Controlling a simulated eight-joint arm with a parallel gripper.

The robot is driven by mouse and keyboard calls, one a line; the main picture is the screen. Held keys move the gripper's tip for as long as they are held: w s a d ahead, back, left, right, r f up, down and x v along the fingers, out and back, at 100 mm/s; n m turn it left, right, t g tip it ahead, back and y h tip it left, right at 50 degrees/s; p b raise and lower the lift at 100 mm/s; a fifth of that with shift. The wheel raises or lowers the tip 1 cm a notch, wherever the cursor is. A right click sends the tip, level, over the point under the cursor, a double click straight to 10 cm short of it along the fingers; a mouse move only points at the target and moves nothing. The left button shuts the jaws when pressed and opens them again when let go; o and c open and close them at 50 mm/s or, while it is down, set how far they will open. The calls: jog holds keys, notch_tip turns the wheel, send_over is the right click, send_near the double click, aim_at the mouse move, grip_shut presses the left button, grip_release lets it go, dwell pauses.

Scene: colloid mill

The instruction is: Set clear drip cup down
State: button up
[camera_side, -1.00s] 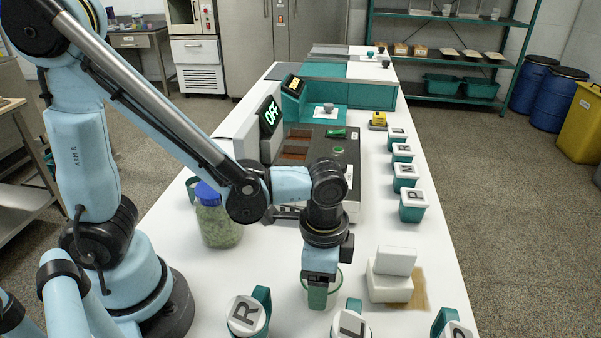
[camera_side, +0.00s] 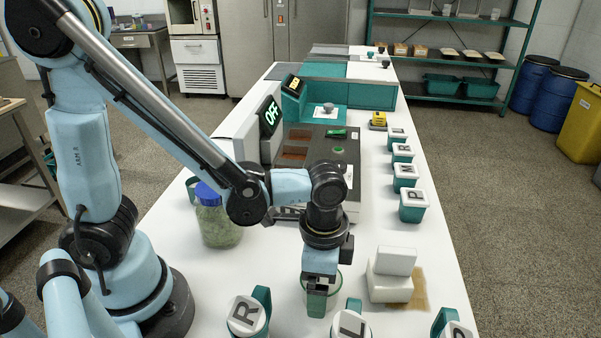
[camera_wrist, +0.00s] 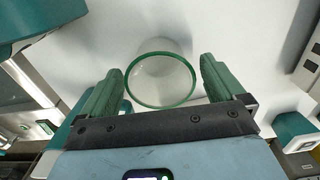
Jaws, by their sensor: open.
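The clear drip cup (camera_wrist: 162,80) has a green rim and stands on the white table, seen from above in the wrist view. In the side view the cup (camera_side: 334,281) is partly hidden behind my gripper (camera_side: 318,298). In the wrist view my gripper (camera_wrist: 160,88) is open, with one green finger on each side of the cup. There is a visible gap between the rim and the right finger; the left finger is very close to the rim, and I cannot tell whether it touches.
Lettered containers R (camera_side: 246,315) and L (camera_side: 350,322) stand close in front. White blocks (camera_side: 391,275) sit on a brown patch to the right. A blue-lidded jar (camera_side: 216,220) stands to the left. The mill (camera_side: 325,150) is behind, with its screen reading OFF.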

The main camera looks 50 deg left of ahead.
notch_tip(320, 180, up, 12)
jog(key=w+a+n+t, duration=0.2)
jog(key=a+n+t, duration=0.5)
jog(key=a, duration=0.6)
jog(key=shift+w+a+f+n, duration=0.2)
jog(key=shift+w+f+n, duration=0.2)
jog(key=shift+n, duration=0.6)
